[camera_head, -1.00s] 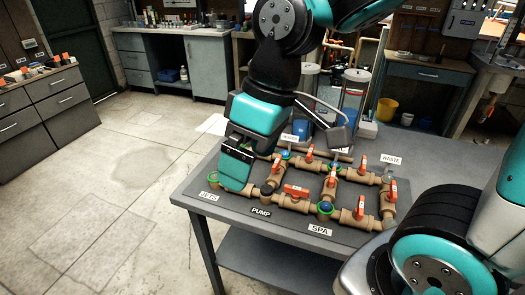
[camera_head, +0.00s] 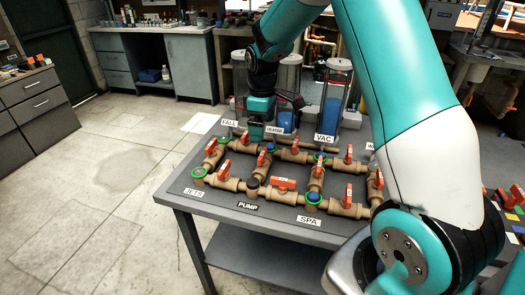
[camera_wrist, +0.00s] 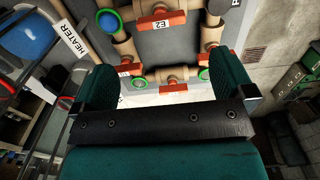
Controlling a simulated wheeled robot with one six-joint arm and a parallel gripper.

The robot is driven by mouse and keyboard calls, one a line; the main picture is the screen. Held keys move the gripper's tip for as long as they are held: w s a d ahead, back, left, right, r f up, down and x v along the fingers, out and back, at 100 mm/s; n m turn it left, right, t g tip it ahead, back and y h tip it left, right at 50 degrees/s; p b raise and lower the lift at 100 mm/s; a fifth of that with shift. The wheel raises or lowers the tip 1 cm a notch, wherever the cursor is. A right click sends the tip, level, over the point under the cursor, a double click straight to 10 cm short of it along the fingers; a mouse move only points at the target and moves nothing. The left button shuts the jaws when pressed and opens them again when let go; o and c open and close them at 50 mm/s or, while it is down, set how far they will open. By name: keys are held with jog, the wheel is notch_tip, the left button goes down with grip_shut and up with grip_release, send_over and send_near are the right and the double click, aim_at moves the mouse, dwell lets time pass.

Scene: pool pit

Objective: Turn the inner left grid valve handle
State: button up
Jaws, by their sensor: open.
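A grid of brown pipes with red valve handles lies on the grey table (camera_head: 178,191). One red handle (camera_head: 261,158) stands on the inner left cross pipe in the head view. I cannot tell surely which handle in the wrist view is the inner left one. My gripper (camera_head: 256,136) hangs at the far left side of the grid, behind that handle. In the wrist view my gripper (camera_wrist: 163,82) has its two fingers wide apart, with no handle held. A red handle (camera_wrist: 174,88) shows between the fingers there, and another red handle (camera_wrist: 153,21) lies further up.
Signs stand around the grid, among them PUMP (camera_head: 247,205), SPA (camera_head: 308,220) and VAC (camera_head: 325,138). Clear cylinders (camera_head: 338,66) stand behind the pipes. A HEATER sign (camera_wrist: 71,40) is near the left finger in the wrist view. Open floor (camera_head: 100,200) lies to the left.

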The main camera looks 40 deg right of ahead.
aim_at(262, 153)
notch_tip(262, 153, down, 10)
jog(key=shift+p, duration=0.65)
jog(key=shift+c, duration=0.5)
jog(key=c, duration=0.8)
